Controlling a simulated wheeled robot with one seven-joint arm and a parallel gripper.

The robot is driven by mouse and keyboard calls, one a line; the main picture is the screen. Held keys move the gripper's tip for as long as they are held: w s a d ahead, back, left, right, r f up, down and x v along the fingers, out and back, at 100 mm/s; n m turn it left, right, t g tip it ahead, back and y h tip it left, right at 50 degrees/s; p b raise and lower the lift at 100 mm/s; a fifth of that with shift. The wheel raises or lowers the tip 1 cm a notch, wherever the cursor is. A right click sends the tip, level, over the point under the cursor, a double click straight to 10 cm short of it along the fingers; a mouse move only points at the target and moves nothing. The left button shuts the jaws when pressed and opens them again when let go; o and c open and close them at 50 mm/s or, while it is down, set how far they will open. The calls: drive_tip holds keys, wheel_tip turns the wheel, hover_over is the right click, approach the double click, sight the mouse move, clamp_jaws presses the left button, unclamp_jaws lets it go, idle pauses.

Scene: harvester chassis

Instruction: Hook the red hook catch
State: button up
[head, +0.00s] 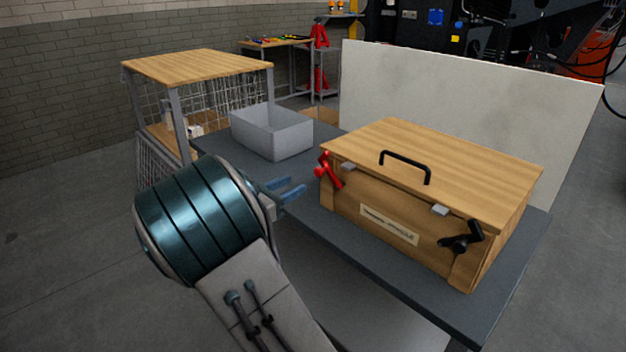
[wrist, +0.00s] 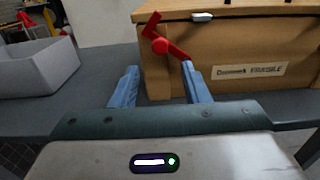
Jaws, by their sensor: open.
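The red hook catch (head: 329,170) is mounted on the left end of the front of the wooden box (head: 372,210). A light metal catch plate (head: 348,167) sits at the lid edge just right of it. In the wrist view the red catch (wrist: 159,45) stands tilted, its upper arm pointing up and its lower arm running down right behind my right finger. My gripper (head: 290,190) is open and empty, left of the catch in the head view. In the wrist view its blue fingers (wrist: 160,86) lie either side of the catch's lower side. I cannot tell whether they touch it.
A black catch (head: 462,240) is at the box's right end, with another metal plate (head: 440,209) above it. A black handle (head: 405,164) stands on the closed lid. A grey open bin (head: 272,131) and a white panel (head: 460,95) stand behind. The dark table (head: 400,268) is bare in front.

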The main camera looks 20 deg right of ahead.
sight(317, 174)
drive_tip(key=b+x, duration=0.1)
drive_tip(key=x, duration=0.7)
drive_tip(key=shift+w+d, duration=0.1)
drive_tip(key=shift+d, duration=0.05)
clamp_jaws()
